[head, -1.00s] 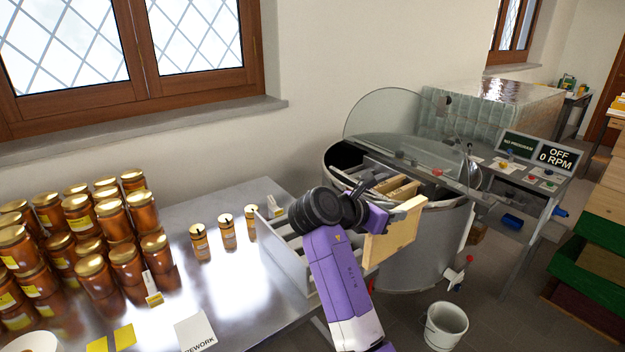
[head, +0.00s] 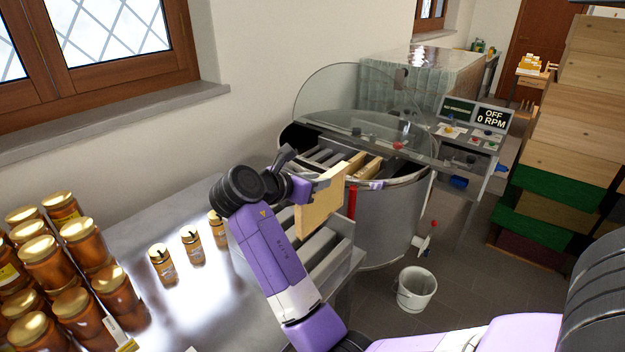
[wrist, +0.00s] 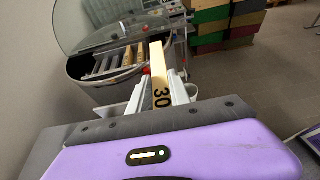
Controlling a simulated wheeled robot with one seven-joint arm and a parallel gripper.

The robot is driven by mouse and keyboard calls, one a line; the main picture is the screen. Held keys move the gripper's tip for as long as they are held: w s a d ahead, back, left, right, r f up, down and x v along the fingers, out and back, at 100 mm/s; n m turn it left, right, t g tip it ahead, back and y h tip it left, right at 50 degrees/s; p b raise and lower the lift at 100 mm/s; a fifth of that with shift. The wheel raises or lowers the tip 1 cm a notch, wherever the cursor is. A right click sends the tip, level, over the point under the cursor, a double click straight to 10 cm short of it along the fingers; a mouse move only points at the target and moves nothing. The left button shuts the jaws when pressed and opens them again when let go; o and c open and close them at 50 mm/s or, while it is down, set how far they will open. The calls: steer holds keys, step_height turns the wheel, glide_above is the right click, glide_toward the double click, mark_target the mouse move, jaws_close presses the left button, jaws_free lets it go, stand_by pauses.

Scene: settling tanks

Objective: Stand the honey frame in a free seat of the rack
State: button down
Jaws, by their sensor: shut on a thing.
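The honey frame (head: 322,202) is a pale wooden frame, upright in my gripper (head: 318,182). In the wrist view the frame (wrist: 157,68) stands edge-on between the two pale fingers of my gripper (wrist: 163,88), with "30" on its top bar. My gripper is shut on it. The frame hangs above a grey slatted rack (head: 327,262) at the right end of the metal table, and appears apart from it. The rack's right-hand slots look empty; my arm and the frame hide its left and back parts.
The steel drum (head: 385,222) with a raised clear lid (head: 350,90) stands just behind, holding several wooden frames (head: 368,167). Small jars (head: 192,245) and stacked large jars (head: 75,255) are at left. A white bucket (head: 417,289) is on the floor; stacked boxes (head: 565,150) stand right.

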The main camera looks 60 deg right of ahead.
step_height(320, 180, down, 18)
steer(key=b, duration=0.2)
steer(key=shift+f+b, duration=0.15)
steer(key=shift+b, duration=0.2)
stand_by(2.5)
steer(key=shift+f+p, duration=0.2)
steer(key=shift+p, duration=0.1)
stand_by(1.0)
steer(key=c, duration=1.1)
jaws_free()
steer(key=shift+f, duration=0.1)
steer(key=shift+a, duration=0.15)
steer(key=b+v, duration=0.1)
steer(key=v, duration=0.6)
steer(key=shift+a, duration=0.25)
steer(key=shift+w, duration=0.1)
